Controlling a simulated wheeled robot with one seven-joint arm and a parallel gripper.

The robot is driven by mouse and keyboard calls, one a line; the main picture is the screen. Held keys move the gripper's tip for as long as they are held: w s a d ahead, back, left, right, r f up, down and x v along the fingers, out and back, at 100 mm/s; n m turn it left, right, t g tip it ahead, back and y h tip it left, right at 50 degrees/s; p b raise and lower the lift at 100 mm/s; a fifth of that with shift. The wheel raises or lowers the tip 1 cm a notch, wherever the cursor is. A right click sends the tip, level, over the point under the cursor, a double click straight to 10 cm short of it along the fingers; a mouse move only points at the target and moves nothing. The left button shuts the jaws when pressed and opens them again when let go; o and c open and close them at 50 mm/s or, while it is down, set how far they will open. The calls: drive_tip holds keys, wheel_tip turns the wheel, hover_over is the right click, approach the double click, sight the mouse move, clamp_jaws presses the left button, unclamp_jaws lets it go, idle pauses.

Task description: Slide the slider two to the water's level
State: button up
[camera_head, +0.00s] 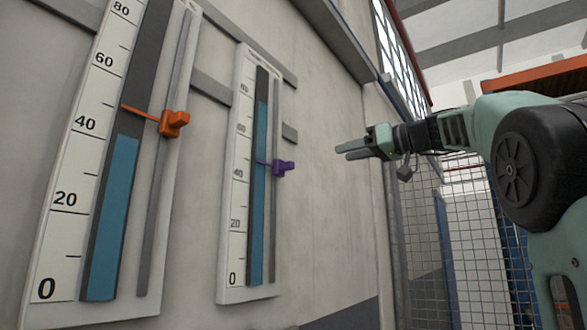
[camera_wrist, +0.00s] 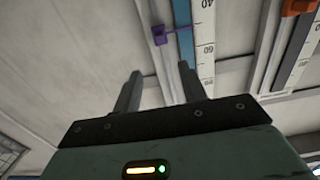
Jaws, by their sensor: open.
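The right gauge (camera_head: 236,291) is a white panel on the wall with a blue water column (camera_head: 259,225). Its water top stands between the 60 and 80 marks. The purple slider (camera_head: 282,168) sits on this gauge's rail, its pointer a little above 40 and well below the water top. In the wrist view the purple slider (camera_wrist: 159,37) shows beyond my fingertips, with the scale upside down. My gripper (camera_head: 340,152) is open and empty, to the right of the purple slider and apart from it. Its two fingers also show in the wrist view (camera_wrist: 159,70).
The left gauge (camera_head: 55,301) is nearer, with an orange slider (camera_head: 173,123) whose pointer is a little above its water top (camera_head: 124,138). Grey horizontal rails (camera_head: 289,132) run on the wall behind the gauges. A wire mesh fence (camera_head: 425,220) stands at right. Space between gripper and purple slider looks clear.

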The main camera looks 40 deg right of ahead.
sight(293, 163)
drive_tip(key=p+x, duration=0.2)
drive_tip(key=x, duration=0.3)
drive_tip(key=p+x, duration=0.3)
drive_tip(key=x, duration=0.3)
drive_tip(key=p+x, duration=0.3)
drive_tip(key=x, duration=0.3)
drive_tip(key=shift+r, duration=0.35)
drive_tip(key=shift+r, duration=0.1)
clamp_jaws()
